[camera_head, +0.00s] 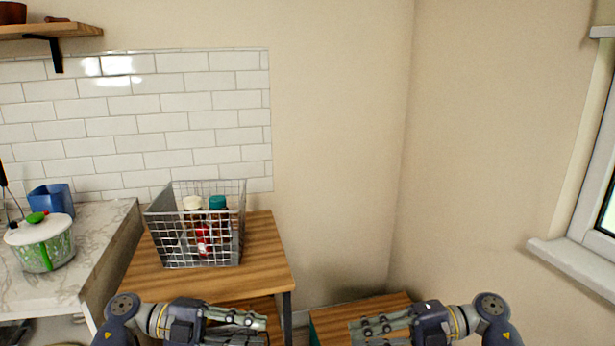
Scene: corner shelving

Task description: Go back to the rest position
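My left gripper (262,328) is at the bottom of the head view, its fingers pointing right, in front of the wooden shelf unit. My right gripper (354,330) is at the bottom right of centre, its fingers pointing left, in front of the low wooden surface. The two face each other with a gap between them. No object shows in either one. The lower parts of both are near the picture's edge, and whether the fingers are open or shut is unclear.
A wire basket (175,243) with several bottles stands on the wooden shelf unit (262,262). Left is a marble counter (95,225) with a green-white pot (45,250) and a blue container (50,200). A low wooden surface (335,318) sits in the corner. A window sill (575,262) is at right.

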